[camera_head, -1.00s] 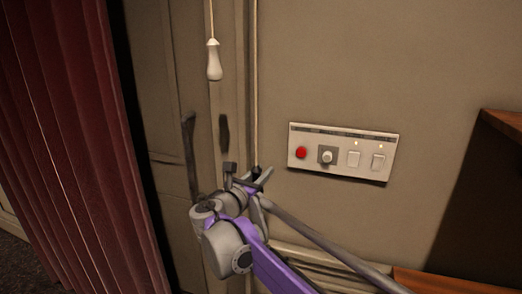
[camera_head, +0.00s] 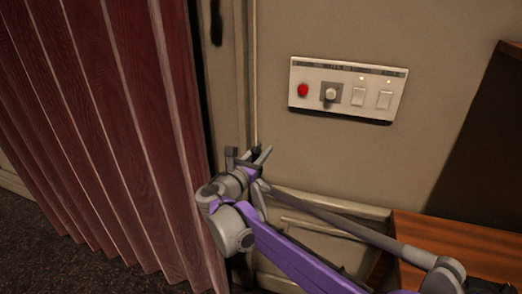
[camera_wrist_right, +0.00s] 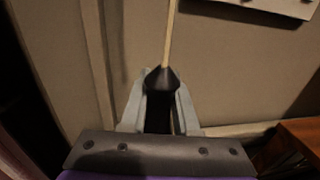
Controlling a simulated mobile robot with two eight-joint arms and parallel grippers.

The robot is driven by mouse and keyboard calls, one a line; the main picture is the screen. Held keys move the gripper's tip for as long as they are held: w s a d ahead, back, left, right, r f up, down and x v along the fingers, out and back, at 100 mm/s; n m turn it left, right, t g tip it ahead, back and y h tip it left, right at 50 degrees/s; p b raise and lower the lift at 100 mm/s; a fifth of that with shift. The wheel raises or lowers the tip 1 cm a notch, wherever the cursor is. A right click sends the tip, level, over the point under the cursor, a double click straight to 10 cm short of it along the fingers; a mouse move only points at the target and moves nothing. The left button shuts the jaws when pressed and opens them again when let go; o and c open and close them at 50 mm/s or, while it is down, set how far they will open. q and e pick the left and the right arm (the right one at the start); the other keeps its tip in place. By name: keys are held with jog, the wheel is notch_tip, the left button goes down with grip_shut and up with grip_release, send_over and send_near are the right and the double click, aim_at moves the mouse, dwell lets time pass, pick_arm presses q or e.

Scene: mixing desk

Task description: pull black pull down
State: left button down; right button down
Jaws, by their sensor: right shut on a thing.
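The black pull (camera_wrist_right: 161,80) hangs on a thin pale cord (camera_head: 255,75). In the right wrist view it sits between the two grey fingers, its pointed top showing and the cord rising straight from it. My right gripper (camera_head: 250,157) is shut on it, below and left of the switch panel in the head view. The gripper hides most of the pull there. My left gripper is not in view.
A white switch panel (camera_head: 378,113) with a red button, a knob and two switches is on the wall. A red curtain (camera_head: 100,120) hangs at the left. A wooden surface (camera_head: 470,245) is at lower right.

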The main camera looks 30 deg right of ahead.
jog(key=c, duration=0.7)
grip_release()
jog(key=shift+o, duration=0.2)
jog(key=p+v, duration=0.1)
jog(key=v, duration=0.9)
jog(key=shift+s+a, duration=0.3)
